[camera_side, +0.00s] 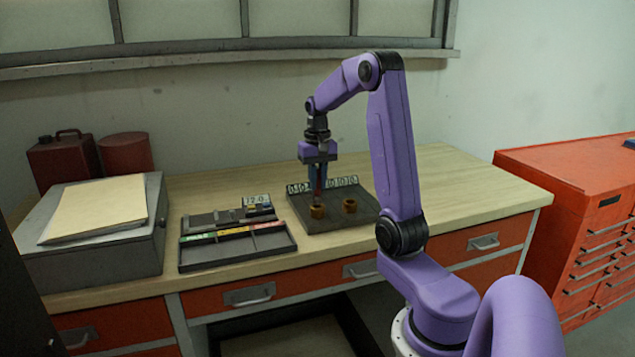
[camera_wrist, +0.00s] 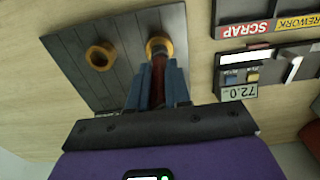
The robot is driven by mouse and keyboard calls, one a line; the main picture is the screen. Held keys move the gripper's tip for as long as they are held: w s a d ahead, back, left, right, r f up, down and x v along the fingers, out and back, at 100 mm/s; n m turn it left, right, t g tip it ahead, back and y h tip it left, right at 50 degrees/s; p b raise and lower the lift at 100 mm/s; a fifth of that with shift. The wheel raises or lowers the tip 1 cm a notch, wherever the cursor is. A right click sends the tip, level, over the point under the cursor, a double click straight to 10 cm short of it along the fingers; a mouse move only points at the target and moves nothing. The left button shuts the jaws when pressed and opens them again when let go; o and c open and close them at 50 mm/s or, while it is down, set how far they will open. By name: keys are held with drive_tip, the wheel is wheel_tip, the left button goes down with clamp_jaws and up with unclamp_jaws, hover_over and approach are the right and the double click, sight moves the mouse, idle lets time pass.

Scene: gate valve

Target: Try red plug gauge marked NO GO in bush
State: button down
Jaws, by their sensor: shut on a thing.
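My gripper (camera_side: 318,185) points down over the dark grey board. It is shut on the red plug gauge (camera_wrist: 157,90), held upright between the blue fingers (camera_wrist: 158,70). The gauge's grey lower end (camera_wrist: 158,51) lines up with a brass bush (camera_side: 317,211), which also shows in the wrist view (camera_wrist: 166,44). I cannot tell whether the tip is above, touching or inside the bore. A second brass bush (camera_side: 349,206) stands to its right, open and empty in the wrist view (camera_wrist: 100,56). The NO GO mark is not readable.
The dark board (camera_side: 365,212) has number cards (camera_side: 342,181) along its back. A tray (camera_side: 270,243) with coloured labels, SCRAP and REWORK legible, lies to the left near a 72.0 display (camera_wrist: 238,92). A grey box (camera_side: 140,230) stands far left. The bench's right side is clear.

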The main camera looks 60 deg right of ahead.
sight(318, 168)
drive_tip(key=shift+r, duration=0.3)
drive_tip(key=shift+r, duration=2.5)
